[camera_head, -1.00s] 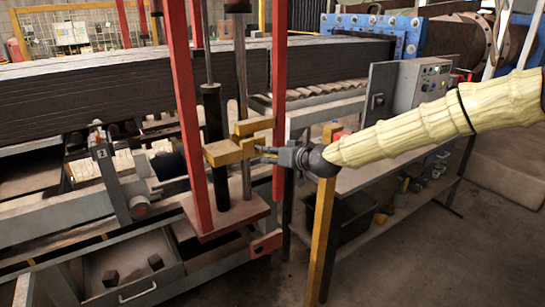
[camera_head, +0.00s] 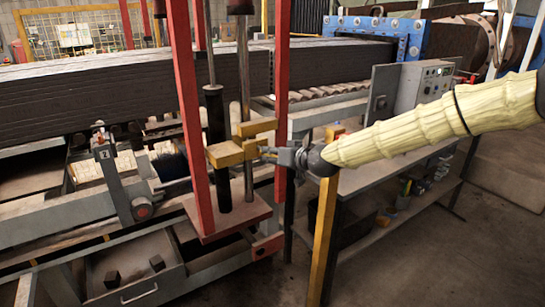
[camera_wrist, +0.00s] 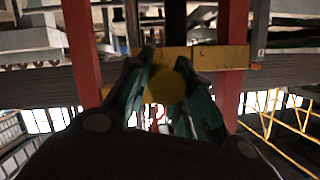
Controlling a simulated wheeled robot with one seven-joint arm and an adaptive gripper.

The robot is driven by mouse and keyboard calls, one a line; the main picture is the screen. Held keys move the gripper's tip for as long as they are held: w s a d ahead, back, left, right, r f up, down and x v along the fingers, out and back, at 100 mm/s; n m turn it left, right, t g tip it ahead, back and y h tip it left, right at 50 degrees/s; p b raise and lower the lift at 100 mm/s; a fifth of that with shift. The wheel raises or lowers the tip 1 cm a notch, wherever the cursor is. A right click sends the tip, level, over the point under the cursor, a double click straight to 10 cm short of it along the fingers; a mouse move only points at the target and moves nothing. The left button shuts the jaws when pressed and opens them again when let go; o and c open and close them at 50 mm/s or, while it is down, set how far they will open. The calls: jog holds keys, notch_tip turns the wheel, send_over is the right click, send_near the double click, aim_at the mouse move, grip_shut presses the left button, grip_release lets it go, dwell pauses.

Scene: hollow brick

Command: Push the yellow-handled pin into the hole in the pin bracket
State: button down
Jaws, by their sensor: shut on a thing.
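The yellow pin bracket (camera_head: 224,155) is fixed among the red uprights, left of centre in the head view. It also shows as a yellow bar (camera_wrist: 217,58) across the wrist view. My gripper (camera_head: 267,153) is at the bracket's right side. In the wrist view its two fingers (camera_wrist: 160,98) are closed around a round yellow handle (camera_wrist: 167,87), which I take for the pin's. The handle overlaps the bar's lower edge. The pin's shaft and the hole are hidden behind the handle, so I cannot tell how deep the pin sits.
Red uprights (camera_head: 184,110) stand close beside the bracket, with a black cylinder (camera_head: 216,140) behind it. A grey bench (camera_head: 375,175) with a control box (camera_head: 425,85) lies to the right, and a yellow post (camera_head: 320,240) stands below my forearm. The floor at lower right is open.

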jog(key=shift+w+a, duration=0.85)
jog(key=shift+w, duration=0.3)
dwell(0.9)
jog(key=c, duration=1.2)
grip_release()
jog(key=v, duration=1.2)
